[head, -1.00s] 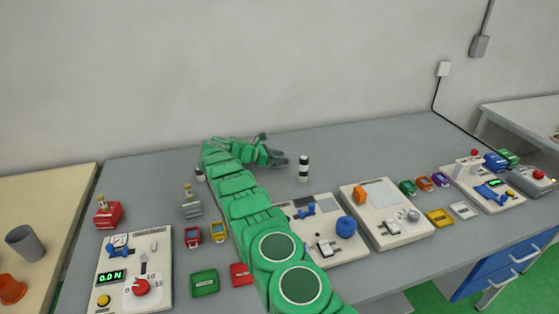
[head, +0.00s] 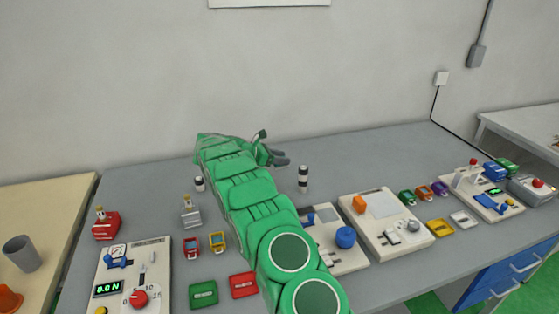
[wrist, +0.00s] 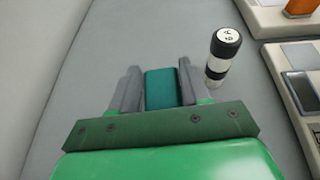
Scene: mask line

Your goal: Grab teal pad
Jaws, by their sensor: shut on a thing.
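The teal pad (wrist: 161,90) shows in the wrist view as a dark teal block between the two grey fingers of my gripper (wrist: 158,75). The fingers are shut on its sides. In the head view my gripper (head: 282,158) is over the far part of the grey bench (head: 370,150), and I cannot make out the pad there. How high the pad is above the bench is hard to tell.
A black-and-white cylinder (head: 303,180) stands just right of my gripper; it also shows in the wrist view (wrist: 223,55). A similar small one (head: 199,184) stands left of my arm. Panels and coloured blocks line the front. The back right of the bench is clear.

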